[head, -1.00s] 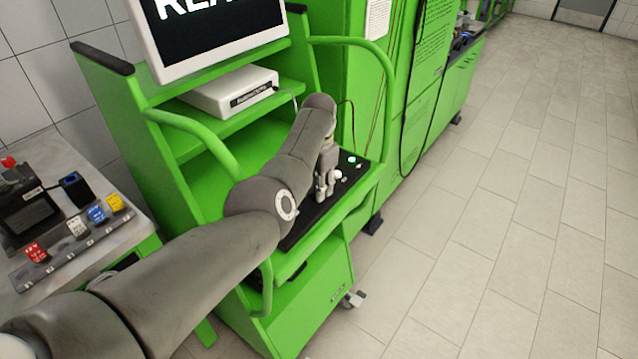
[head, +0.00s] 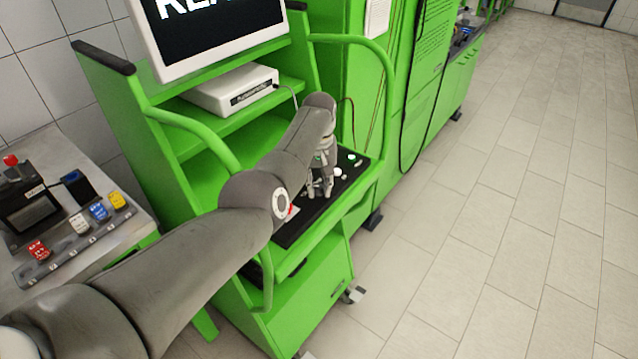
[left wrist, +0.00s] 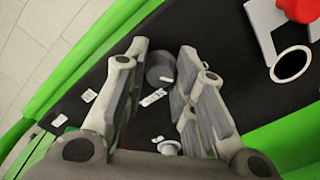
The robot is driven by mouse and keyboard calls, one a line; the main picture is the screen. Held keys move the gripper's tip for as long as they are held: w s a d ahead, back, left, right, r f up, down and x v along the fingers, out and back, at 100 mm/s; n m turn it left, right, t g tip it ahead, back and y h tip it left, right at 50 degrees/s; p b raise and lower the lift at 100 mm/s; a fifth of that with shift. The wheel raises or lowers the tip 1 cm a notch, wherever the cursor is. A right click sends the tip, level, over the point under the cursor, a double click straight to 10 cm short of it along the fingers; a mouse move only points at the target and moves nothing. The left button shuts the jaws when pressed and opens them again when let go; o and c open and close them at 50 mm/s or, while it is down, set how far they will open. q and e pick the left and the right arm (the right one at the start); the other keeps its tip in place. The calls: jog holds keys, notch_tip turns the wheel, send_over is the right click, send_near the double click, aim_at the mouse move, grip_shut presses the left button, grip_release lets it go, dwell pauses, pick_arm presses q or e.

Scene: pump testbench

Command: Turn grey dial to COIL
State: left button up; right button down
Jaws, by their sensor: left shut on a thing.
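The grey dial (left wrist: 160,68) is a dark round knob on the black control panel (left wrist: 232,95), between the fingers of my left gripper (left wrist: 160,56) in the left wrist view. The gripper is shut on it. A small white label (left wrist: 153,97) lies beside the dial; its text is too small to read. In the head view, my left gripper (head: 321,190) reaches down to the panel (head: 290,232), and the dial is hidden there. My right gripper is not in view.
A red button (left wrist: 300,8) on a pale plate sits at the panel's upper right in the wrist view. A white knob (left wrist: 170,147) stands near the finger bases. A green handrail (head: 373,185) borders the panel. A monitor (head: 215,30) stands above.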

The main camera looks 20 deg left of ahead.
aim_at(319, 186)
pick_arm(q)
jog(key=shift+n, duration=0.6)
jog(key=o, duration=1.1)
jog(key=shift+c, duration=0.2)
jog(key=shift+r, duration=0.15)
notch_tip(319, 186, up, 12)
jog(key=shift+f, duration=0.2)
